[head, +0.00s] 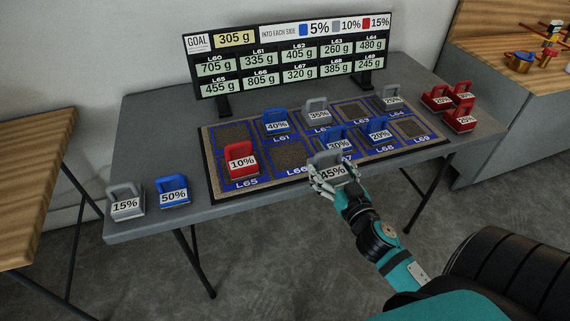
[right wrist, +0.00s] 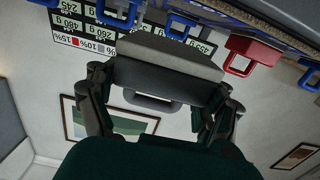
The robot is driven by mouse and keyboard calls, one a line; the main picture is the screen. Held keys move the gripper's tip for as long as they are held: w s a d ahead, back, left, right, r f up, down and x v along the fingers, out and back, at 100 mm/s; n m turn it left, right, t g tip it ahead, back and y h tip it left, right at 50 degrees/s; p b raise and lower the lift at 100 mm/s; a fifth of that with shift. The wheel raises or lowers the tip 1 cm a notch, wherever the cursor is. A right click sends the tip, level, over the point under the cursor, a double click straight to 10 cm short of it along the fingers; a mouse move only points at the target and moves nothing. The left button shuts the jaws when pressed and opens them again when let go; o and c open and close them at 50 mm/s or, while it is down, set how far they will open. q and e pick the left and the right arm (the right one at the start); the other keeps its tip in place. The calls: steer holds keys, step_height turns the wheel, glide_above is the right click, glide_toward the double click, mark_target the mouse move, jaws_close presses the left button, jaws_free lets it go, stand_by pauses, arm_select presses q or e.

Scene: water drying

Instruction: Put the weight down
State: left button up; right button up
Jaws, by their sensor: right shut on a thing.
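My right gripper (head: 335,180) is shut on a grey weight marked 45% (head: 331,172). It holds the weight at the front edge of the board (head: 300,183), in front of the blue 30% weight (head: 339,144); whether it touches the board I cannot tell. In the right wrist view the grey weight (right wrist: 165,80) sits between the fingers, its handle towards the palm. Blue pads for the weights carry labels; the L66 pad (head: 289,154) and L69 pad (head: 411,128) are bare. My left gripper is not in view.
On the board stand red 10% (head: 240,160), blue 40% (head: 277,125), grey 35% (head: 318,115), blue 20% (head: 379,133) and grey 20% (head: 392,98) weights. Grey 15% (head: 126,204) and blue 50% (head: 173,192) stand left. Red weights (head: 461,118) stand right. A display (head: 292,56) shows goal 305 g.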

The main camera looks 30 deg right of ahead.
mark_target(340, 164)
steer(key=d, duration=0.3)
steer(key=shift+w+d+f+m+h, duration=0.15)
steer(key=shift+w+f+m+h, duration=0.05)
steer(key=shift+w+m+h, duration=0.15)
steer(key=shift+w, duration=0.7)
steer(key=w+a, duration=0.1)
steer(key=w, duration=0.3)
steer(key=w+a+f, duration=0.1)
steer(key=w+a, duration=0.1)
steer(key=w, duration=0.3)
steer(key=w+a, duration=0.1)
steer(key=w, duration=0.3)
steer(key=shift+w+a+f+p, duration=0.2)
steer(key=shift+w+a+p, duration=0.05)
steer(key=shift+p, duration=0.15)
arm_select(q)
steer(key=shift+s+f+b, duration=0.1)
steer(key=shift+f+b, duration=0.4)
steer(key=shift+b, duration=0.2)
arm_select(e)
steer(key=shift+f, duration=1.75)
steer(key=shift+f, duration=0.15)
steer(key=o, duration=1.5)
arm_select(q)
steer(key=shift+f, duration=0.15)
